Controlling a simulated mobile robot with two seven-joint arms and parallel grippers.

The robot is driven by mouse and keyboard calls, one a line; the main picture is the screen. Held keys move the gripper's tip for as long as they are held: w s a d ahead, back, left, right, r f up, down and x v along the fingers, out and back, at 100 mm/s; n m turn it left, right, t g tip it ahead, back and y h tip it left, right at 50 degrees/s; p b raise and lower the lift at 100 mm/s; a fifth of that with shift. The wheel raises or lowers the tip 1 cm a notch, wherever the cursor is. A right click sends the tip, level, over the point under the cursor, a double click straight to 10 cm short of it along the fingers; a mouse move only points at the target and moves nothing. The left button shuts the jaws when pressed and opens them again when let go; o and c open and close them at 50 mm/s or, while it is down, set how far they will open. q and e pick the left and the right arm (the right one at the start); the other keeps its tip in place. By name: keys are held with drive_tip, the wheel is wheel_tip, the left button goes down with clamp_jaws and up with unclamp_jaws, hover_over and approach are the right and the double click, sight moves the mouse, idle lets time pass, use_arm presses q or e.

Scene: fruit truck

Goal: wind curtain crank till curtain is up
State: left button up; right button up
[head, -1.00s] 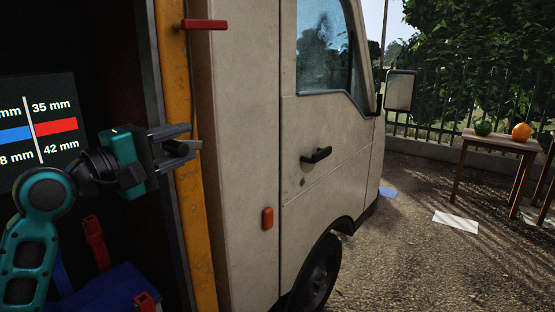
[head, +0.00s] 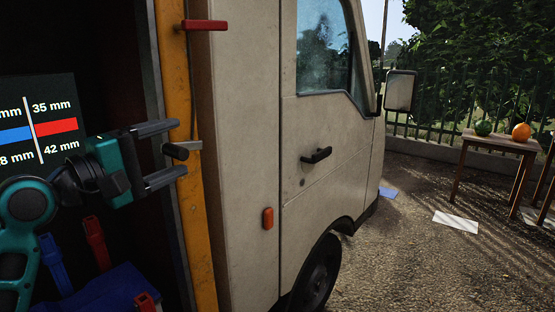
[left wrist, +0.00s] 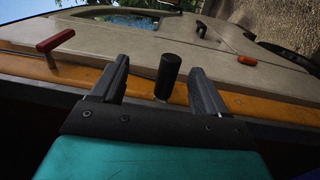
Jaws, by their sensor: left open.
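The crank shows as a black cylindrical knob (head: 175,151) on a short grey metal arm at the orange door post of the truck. In the left wrist view the black knob (left wrist: 167,77) stands up between my two fingers, with a gap on both sides. My left gripper (head: 181,148) is open, one finger above the knob and one below it in the head view. The fingers do not appear to touch the knob. I cannot make out the curtain. My right gripper is not in view.
A red handle (head: 204,25) sticks out above the crank on the post. The cream truck side (head: 245,120) lies just right of it. A size sign (head: 38,120) and red and blue items stand inside the dark opening. A table (head: 500,142) with fruit stands far right.

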use_arm(q)
drive_tip(key=shift+v, duration=2.9)
wheel_tip(320, 180, down, 28)
drive_tip(key=m+y, duration=0.3)
drive_tip(key=y, duration=0.4)
drive_tip(key=s+d+f+m+g+y, duration=0.2)
drive_tip(key=s+f+m, duration=0.8)
drive_tip(key=s+f, duration=0.7)
wheel_tip(320, 180, down, 2)
drive_tip(key=shift+d+f+g, duration=0.1)
drive_tip(key=shift+d+g, duration=0.65)
drive_tip(key=shift+g, duration=0.15)
